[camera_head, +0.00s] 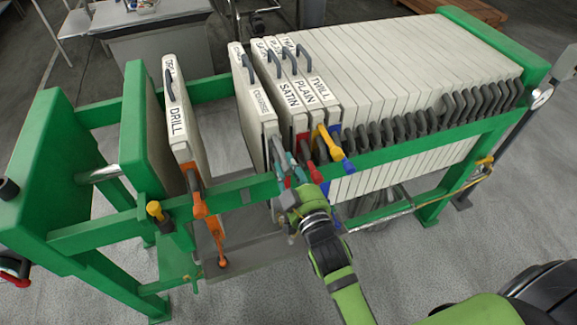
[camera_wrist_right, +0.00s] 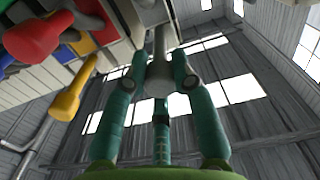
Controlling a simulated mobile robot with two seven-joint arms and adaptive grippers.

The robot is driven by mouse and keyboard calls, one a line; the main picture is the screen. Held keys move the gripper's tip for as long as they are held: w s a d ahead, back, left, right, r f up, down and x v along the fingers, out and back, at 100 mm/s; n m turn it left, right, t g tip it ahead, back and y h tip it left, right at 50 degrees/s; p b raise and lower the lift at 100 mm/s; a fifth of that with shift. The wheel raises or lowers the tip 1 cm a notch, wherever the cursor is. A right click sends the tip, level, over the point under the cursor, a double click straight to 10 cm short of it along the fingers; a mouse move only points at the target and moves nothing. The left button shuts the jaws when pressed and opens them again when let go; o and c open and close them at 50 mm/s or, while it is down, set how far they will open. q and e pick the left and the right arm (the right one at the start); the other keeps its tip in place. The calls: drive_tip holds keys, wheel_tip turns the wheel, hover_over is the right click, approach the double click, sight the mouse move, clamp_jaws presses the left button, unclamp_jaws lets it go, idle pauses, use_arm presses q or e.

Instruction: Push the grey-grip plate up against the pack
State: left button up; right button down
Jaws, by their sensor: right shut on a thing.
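The grey-grip plate (camera_head: 252,100) is a pale upright plate with a dark top handle and a small label. It hangs in the green frame just left of the pack (camera_head: 400,70), with a narrow dark gap showing between them. My right gripper (camera_head: 284,168) has teal fingers and is shut on this plate's side grip. In the right wrist view, the grey grip (camera_wrist_right: 158,70) stands between the two teal fingers (camera_wrist_right: 158,85). The fingers mostly hide the grip in the head view. My left gripper is not in view.
The DRILL plate (camera_head: 183,115) with an orange grip (camera_head: 197,195) stands apart at the left, with open space between it and the grey-grip plate. Red (camera_head: 308,150) and yellow (camera_head: 330,140) grips stick out close beside my right gripper. The green side rail (camera_head: 400,150) runs along the front.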

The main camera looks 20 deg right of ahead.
drive_tip(key=shift+w+d+r+p, duration=0.15)
drive_tip(key=shift+d+p, duration=0.1)
drive_tip(key=shift+d, duration=0.65)
drive_tip(key=shift+d+r+p, duration=0.15)
drive_tip(key=shift+d+p, duration=0.05)
drive_tip(key=shift+d, duration=0.65)
drive_tip(key=c, duration=1)
unclamp_jaws()
drive_tip(key=s, duration=1.2)
drive_tip(key=shift+d+f, duration=0.1)
drive_tip(key=shift+d, duration=0.2)
drive_tip(key=shift+f, duration=0.15)
